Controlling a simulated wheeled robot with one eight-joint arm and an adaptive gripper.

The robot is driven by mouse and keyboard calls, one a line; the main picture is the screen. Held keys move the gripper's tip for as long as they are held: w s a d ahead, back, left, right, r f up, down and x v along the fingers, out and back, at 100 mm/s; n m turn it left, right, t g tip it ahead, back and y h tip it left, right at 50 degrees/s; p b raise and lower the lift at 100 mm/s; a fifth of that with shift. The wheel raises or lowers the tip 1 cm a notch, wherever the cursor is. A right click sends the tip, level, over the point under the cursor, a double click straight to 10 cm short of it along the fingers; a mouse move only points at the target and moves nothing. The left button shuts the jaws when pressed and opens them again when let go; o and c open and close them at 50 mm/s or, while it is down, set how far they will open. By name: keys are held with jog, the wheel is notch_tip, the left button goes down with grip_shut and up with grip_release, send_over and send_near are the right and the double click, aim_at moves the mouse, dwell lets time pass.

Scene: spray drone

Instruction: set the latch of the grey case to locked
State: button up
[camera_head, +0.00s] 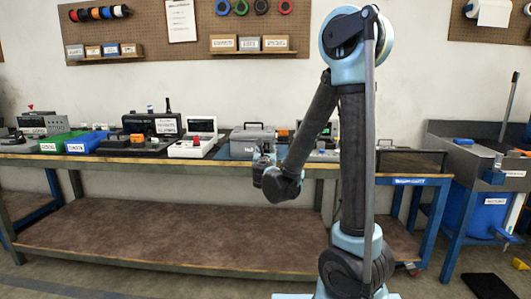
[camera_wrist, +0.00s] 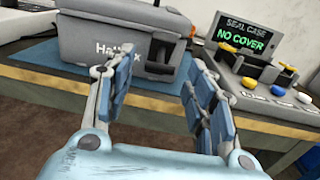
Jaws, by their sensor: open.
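The grey case (camera_head: 246,146) sits on the workbench near the middle of the head view, with a handle on top. In the wrist view the grey case (camera_wrist: 85,42) fills the upper left, with lettering on its front that my gripper partly hides. A dark latch-like part (camera_wrist: 162,56) shows on the front right of the case; its setting cannot be told. My gripper (camera_wrist: 152,88) is open and empty, its fingers spread in front of the case near the bench edge. In the head view my gripper (camera_head: 265,165) is small beside the bench front.
A console (camera_wrist: 262,60) reading "SEAL CASE NO COVER" stands right of the case, with several coloured knobs. The wooden workbench (camera_head: 215,163) holds several devices and bins to the left. A blue mat (camera_wrist: 50,58) lies under the case. A sink unit (camera_head: 470,160) stands far right.

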aim_at(266, 150)
jog(key=shift+w, duration=2.25)
grip_shut()
